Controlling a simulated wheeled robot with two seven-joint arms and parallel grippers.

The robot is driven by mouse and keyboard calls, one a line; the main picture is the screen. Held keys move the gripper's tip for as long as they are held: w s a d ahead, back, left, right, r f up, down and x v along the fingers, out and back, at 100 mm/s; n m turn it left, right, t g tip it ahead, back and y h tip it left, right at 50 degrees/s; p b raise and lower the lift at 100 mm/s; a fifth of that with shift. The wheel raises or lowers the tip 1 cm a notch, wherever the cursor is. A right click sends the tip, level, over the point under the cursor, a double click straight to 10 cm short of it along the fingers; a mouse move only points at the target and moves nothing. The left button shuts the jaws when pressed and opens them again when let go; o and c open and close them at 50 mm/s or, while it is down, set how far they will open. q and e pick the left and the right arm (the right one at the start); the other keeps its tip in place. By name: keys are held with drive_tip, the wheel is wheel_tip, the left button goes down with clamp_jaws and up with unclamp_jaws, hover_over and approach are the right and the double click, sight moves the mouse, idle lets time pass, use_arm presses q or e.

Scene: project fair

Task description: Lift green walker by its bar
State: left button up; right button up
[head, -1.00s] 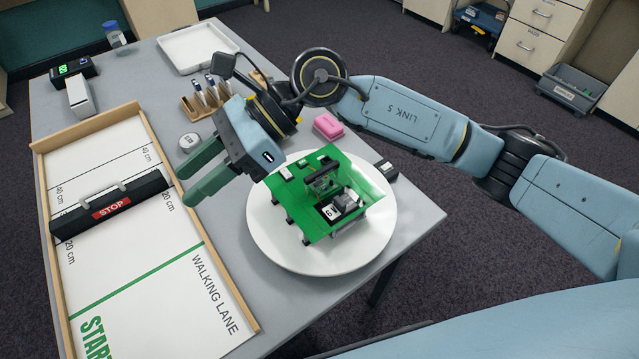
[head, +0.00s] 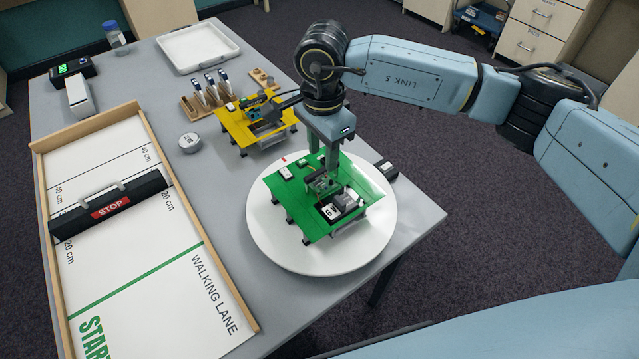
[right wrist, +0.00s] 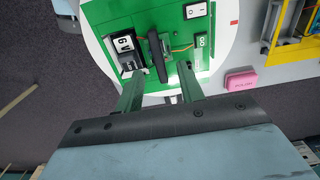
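The green walker (head: 285,195) stands on a round white plate (head: 270,245) at the table's near right. Its dark bar (right wrist: 157,58) rises from the middle of the green board. My right gripper (head: 322,168) points down over the walker, just above the bar. In the right wrist view its two green fingers (right wrist: 160,88) are apart, and the bar lies between their lines, around the tips. I cannot tell whether the fingers touch anything. The fingers partly hide the bar in the head view. My left gripper is out of view.
A yellow walker (head: 240,128) stands close behind the plate. A walking lane board (head: 150,250) with a black STOP block (head: 110,205) fills the left side. A pink block (right wrist: 240,81) lies near the plate. A grey tin (head: 189,142) and a white tray (head: 195,48) are farther back.

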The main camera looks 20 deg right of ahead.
sight(322, 169)
wheel_tip(322, 169, down, 6)
drive_tip(key=shift+r, duration=0.25)
clamp_jaws()
